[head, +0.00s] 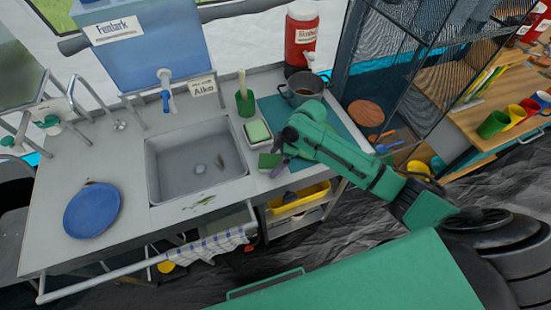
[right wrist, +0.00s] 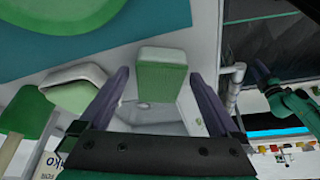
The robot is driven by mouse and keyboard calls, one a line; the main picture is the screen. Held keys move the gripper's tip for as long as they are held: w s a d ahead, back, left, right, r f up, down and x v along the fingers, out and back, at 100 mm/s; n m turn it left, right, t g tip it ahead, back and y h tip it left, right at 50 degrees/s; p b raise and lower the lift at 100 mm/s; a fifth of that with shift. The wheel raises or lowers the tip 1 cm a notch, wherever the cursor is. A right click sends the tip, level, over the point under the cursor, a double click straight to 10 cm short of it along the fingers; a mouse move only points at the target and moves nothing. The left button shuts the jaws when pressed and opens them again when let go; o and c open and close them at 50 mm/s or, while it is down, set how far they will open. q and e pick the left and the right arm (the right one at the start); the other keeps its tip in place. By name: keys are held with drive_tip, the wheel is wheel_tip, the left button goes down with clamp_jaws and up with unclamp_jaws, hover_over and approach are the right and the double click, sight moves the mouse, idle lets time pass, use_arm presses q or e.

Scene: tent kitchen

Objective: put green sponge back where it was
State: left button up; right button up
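A green sponge (head: 269,160) is near the front edge of the counter, right of the sink. In the right wrist view the green block (right wrist: 161,78) is between my right gripper's two fingers, with a narrow gap showing on each side. My right gripper (head: 280,166) is open around or just above it; I cannot tell the exact height. A light dish (head: 247,141) with another green sponge (head: 258,131) lies just behind, and the dish shows at the left in the right wrist view (right wrist: 88,76).
The sink (head: 190,172) is left of the sponge, with a green cup (head: 245,103) behind it. A pot (head: 303,90) stands on a teal mat (head: 345,125). A yellow bin (head: 298,199) is below the counter. A blue plate (head: 92,210) lies far left.

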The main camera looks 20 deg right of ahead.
drive_tip(key=b+v, duration=0.1)
drive_tip(key=v, duration=1.1)
drive_tip(key=shift+r, duration=0.1)
